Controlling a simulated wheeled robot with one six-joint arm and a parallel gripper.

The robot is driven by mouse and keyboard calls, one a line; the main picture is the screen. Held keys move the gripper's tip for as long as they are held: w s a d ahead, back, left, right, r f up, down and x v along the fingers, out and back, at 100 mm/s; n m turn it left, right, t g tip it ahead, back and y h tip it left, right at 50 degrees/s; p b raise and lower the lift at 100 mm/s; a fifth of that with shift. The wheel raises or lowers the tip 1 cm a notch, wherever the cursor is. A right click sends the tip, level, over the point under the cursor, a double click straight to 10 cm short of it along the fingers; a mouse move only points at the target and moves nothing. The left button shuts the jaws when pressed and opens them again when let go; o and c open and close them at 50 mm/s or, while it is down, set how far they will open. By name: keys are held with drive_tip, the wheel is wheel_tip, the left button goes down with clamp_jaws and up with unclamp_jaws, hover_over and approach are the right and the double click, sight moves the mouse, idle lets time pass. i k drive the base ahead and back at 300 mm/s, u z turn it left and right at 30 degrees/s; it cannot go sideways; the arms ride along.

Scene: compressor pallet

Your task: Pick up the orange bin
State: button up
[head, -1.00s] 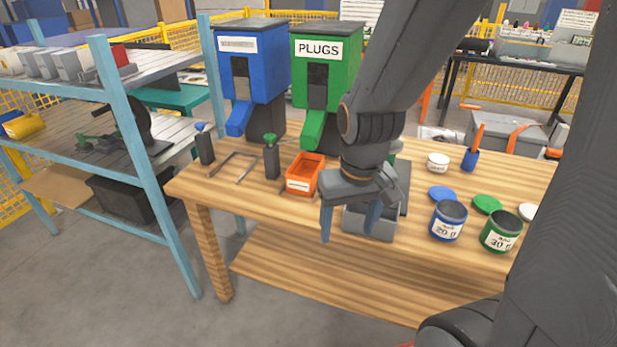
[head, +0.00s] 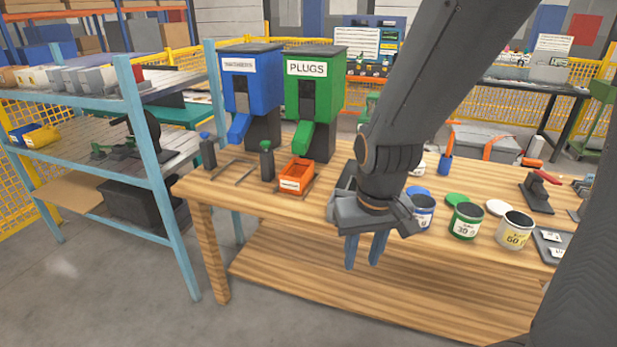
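The orange bin (head: 296,176) sits upright on the wooden workbench (head: 330,195), in front of the green dispenser marked PLUGS (head: 315,95). It has a white label on its front and looks empty. My gripper (head: 366,252) hangs to the right of the bin and nearer to me, in front of the bench's front edge. Its two blue fingers point down with a gap between them and nothing held. My gripper partly hides a grey bin (head: 342,178) on the bench.
A blue dispenser (head: 250,90) stands left of the green one. Two dark bottles, one with a green top (head: 267,160), stand left of the bin. Several paint cans, including a green one (head: 465,220), stand at right. A blue-framed shelf (head: 145,150) is at left.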

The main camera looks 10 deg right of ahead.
sight(296, 176)
drive_tip(key=z, duration=0.1)
drive_tip(key=i, duration=1.1)
drive_tip(key=u, duration=0.85)
